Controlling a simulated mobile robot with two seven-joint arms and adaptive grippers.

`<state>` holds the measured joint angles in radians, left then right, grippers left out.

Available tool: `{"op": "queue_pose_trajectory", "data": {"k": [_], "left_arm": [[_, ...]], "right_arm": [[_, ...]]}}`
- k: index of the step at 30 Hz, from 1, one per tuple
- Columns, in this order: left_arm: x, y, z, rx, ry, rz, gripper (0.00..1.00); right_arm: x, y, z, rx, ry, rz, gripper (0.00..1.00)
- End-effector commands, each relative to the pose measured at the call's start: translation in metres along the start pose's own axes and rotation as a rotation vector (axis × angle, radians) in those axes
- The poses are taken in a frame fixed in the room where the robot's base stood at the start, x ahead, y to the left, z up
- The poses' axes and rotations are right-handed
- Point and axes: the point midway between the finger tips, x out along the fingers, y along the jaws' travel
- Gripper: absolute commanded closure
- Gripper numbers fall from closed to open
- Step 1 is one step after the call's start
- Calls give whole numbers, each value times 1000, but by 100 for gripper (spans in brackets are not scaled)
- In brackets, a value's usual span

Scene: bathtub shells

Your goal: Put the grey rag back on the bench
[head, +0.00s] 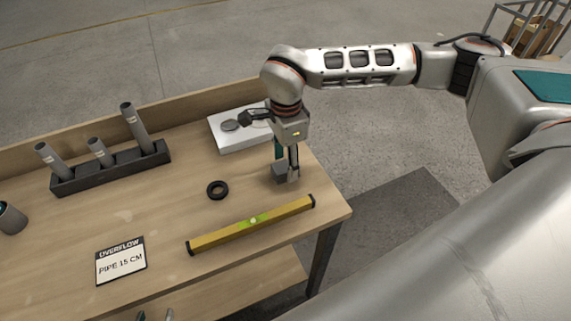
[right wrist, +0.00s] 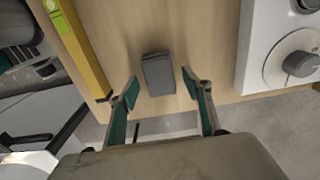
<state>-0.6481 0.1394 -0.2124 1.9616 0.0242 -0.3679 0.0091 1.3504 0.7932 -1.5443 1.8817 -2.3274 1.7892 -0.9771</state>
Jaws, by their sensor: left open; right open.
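The grey rag (right wrist: 158,75), a small dark folded block, appears to lie on the wooden bench (head: 150,215) near its edge. In the head view the rag (head: 280,173) is partly hidden by my right gripper (head: 287,162). In the right wrist view my right gripper (right wrist: 160,91) is open. Its two teal-padded fingers stand on either side of the rag, with gaps, and nothing is gripped. My left gripper (head: 155,316) shows only as fingertips at the bottom edge of the head view, apart and empty.
A yellow spirit level (head: 225,232) lies in front of the rag. A black ring (head: 217,189) is left of it and a white box with a dial (head: 224,137) behind it. The bench middle is clear.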

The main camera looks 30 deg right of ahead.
Motion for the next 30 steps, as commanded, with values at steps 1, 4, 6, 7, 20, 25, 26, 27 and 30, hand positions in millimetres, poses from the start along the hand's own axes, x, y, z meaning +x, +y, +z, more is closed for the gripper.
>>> {"op": "queue_pose_trajectory", "data": {"k": [1, 4, 6, 7, 20, 25, 26, 27, 30], "left_arm": [[0, 0, 0, 0, 0, 0, 59], [0, 0, 0, 0, 0, 0, 59], [0, 0, 0, 0, 0, 0, 59], [0, 0, 0, 0, 0, 0, 59], [0, 0, 0, 0, 1, 0, 59], [0, 0, 0, 0, 1, 0, 59], [0, 0, 0, 0, 1, 0, 59], [0, 0, 0, 0, 1, 0, 59], [0, 0, 0, 0, 1, 0, 59]], "right_arm": [[-11, -1, 0, 0, 0, -5, 51], [-31, -2, 0, 0, 0, -6, 51], [-46, -1, 0, 0, -1, -5, 51], [-53, -1, 0, 1, 0, -6, 51], [-105, 0, 0, 1, 0, -1, 51], [-106, 0, 0, 1, 0, 0, 51], [-106, 0, 0, 1, 0, 0, 51], [-106, 0, 0, 1, 0, 0, 51], [-106, 0, 0, 1, 0, 0, 51]]}}
